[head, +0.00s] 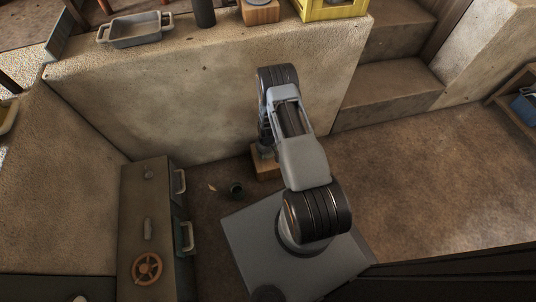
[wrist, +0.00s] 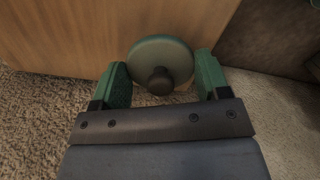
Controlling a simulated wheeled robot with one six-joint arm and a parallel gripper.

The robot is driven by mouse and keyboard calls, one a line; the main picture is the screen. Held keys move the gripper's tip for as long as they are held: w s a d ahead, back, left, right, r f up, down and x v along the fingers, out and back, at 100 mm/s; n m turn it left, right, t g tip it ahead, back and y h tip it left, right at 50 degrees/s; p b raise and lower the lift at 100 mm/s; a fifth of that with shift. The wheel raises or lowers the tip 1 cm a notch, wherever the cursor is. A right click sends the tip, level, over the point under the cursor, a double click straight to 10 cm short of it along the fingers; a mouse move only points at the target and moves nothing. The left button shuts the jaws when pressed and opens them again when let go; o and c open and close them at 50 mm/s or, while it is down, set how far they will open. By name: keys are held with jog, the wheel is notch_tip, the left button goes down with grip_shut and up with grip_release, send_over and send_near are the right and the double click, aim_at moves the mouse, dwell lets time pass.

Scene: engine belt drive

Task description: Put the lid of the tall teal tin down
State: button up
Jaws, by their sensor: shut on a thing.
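The teal lid (wrist: 172,51) is a round disc with a dark knob (wrist: 160,82), seen in the wrist view. My gripper (wrist: 161,62) has its green fingers shut on the lid's rim, one on each side. The lid is in front of a wooden face; I cannot tell whether it touches anything. Part of a dark green thing (wrist: 314,66) shows at the wrist view's right edge.
A wooden block (head: 265,168) sits on the floor by the wall, partly behind my arm. A grey cabinet (head: 150,205) with handles and an orange handwheel (head: 147,268) stands at left. Stone steps (head: 385,95) rise behind. The brown floor (head: 430,180) at right is clear.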

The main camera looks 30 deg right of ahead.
aim_at(267, 154)
notch_tip(267, 154, down, 4)
jog(key=shift+r+b, duration=0.25)
jog(key=shift+b, duration=0.75)
jog(key=shift+w+r, duration=0.1)
jog(key=shift+r, duration=0.05)
jog(key=o, duration=0.4)
jog(key=shift+f, duration=0.2)
jog(key=o, duration=0.5)
jog(key=shift+r, duration=0.1)
